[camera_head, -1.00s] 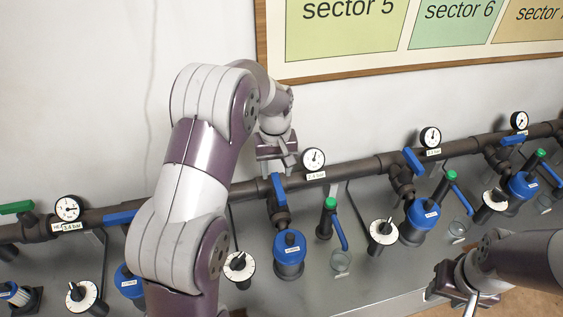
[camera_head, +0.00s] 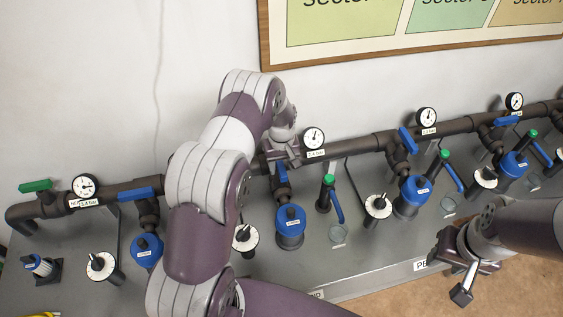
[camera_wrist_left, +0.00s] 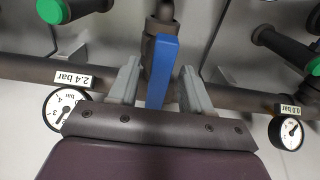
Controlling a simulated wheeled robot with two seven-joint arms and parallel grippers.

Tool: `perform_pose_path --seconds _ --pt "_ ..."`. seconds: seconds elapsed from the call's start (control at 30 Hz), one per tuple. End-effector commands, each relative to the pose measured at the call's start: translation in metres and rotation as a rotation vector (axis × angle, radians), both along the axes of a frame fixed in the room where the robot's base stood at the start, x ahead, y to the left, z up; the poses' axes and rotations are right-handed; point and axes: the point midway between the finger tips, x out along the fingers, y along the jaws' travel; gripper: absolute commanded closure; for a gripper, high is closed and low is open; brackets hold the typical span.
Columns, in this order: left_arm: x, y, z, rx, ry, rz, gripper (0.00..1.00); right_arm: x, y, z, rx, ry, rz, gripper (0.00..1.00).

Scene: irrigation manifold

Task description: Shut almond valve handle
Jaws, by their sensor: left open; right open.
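Several blue valve handles sit along the dark pipe; I cannot read which is labelled almond. One blue handle (camera_head: 281,174) is directly below my left gripper (camera_head: 284,162) in the head view. In the left wrist view this blue handle (camera_wrist_left: 161,72) stands between the two open fingers of my left gripper (camera_wrist_left: 160,88), with a gap on each side. It points across the main pipe, in line with its branch. My right gripper (camera_head: 463,279) is open and empty at the lower right, away from the valves.
The main pipe (camera_head: 355,148) carries round gauges, one (camera_head: 313,138) just right of my left gripper. A blue-capped filter (camera_head: 290,222) and a green-topped tap (camera_head: 329,181) stand nearby. Other blue handles are at left (camera_head: 136,194) and right (camera_head: 407,140).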

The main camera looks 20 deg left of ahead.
Motion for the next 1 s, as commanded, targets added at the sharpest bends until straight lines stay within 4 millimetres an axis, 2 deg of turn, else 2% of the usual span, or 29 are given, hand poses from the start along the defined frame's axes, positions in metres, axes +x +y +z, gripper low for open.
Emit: perform_pose_path --seconds 0.13,0.17,0.2,0.3,0.67,1.0 --pt "0.000 0.000 0.000 0.000 0.000 0.000 0.51 0.000 0.000 0.000 0.000 0.000 0.000 0.57" --pt "0.000 0.000 0.000 0.000 0.000 0.000 0.58 0.000 0.000 0.000 0.000 0.000 0.000 0.57" --pt "0.000 0.000 0.000 0.000 0.000 0.000 0.71 0.000 0.000 0.000 0.000 0.000 0.000 0.57" --pt "0.000 0.000 0.000 0.000 0.000 0.000 1.00 0.000 0.000 0.000 0.000 0.000 0.000 0.57" --pt "0.000 0.000 0.000 0.001 -0.001 -0.039 1.00 0.000 0.000 -0.005 0.000 0.000 0.000 0.57" --pt "-0.001 0.003 -0.002 0.000 -0.002 -0.271 1.00 0.000 0.000 -0.023 0.000 0.000 0.000 0.57"
